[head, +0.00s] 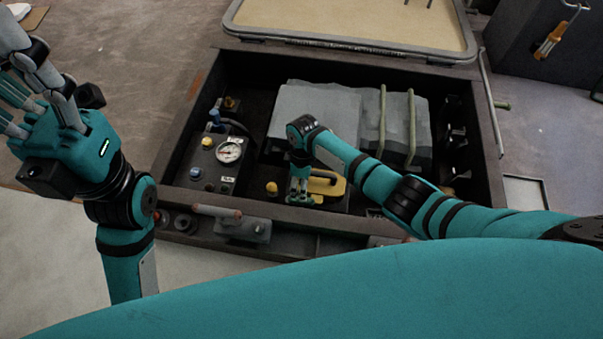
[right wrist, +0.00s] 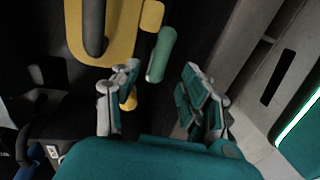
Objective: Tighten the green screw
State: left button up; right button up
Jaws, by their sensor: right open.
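A green cylinder (right wrist: 160,54), which looks like the green screw, shows in the right wrist view, just beyond and between the fingertips of my right gripper (right wrist: 160,85). It stands beside a yellow handle-like part (right wrist: 118,50). The right gripper is open, with a gap between its fingers and the green cylinder. In the head view the right gripper (head: 299,190) points down into the open compartment, beside the yellow part (head: 328,184); it hides the green cylinder there. My left gripper (head: 22,85) is raised at the far left, fingers spread, empty and away from the compartment.
The compartment has a raised dark rim (head: 340,222). Inside are a grey block (head: 315,108) with pale green rails, a pressure gauge (head: 229,151) and several coloured knobs. The open lid (head: 350,20) lies behind.

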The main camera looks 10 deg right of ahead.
notch_tip(320, 180, up, 6)
jog(key=w, duration=0.1)
jog(key=shift+d, duration=0.25)
dwell(0.4)
